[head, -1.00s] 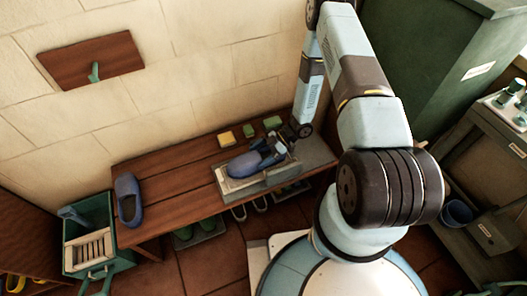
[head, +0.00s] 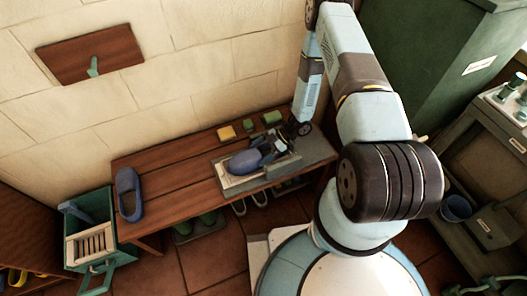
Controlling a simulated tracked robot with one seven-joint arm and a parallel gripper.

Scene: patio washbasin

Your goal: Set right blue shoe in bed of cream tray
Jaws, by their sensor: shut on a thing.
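A blue shoe (head: 244,161) is at the cream tray (head: 229,182) on the wooden bench, over its bed. My gripper (head: 268,152) is shut on this shoe at its right end, reaching down from the right. Whether the shoe's sole touches the tray's bed cannot be told from this angle. A second blue shoe (head: 129,196) lies at the left end of the bench, apart from the tray.
The wooden bench (head: 175,190) has bare room between the left shoe and the tray. Yellow and green blocks (head: 249,125) stand behind the tray. A green crate (head: 112,238) is left of the bench. Green shoes (head: 207,221) are underneath.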

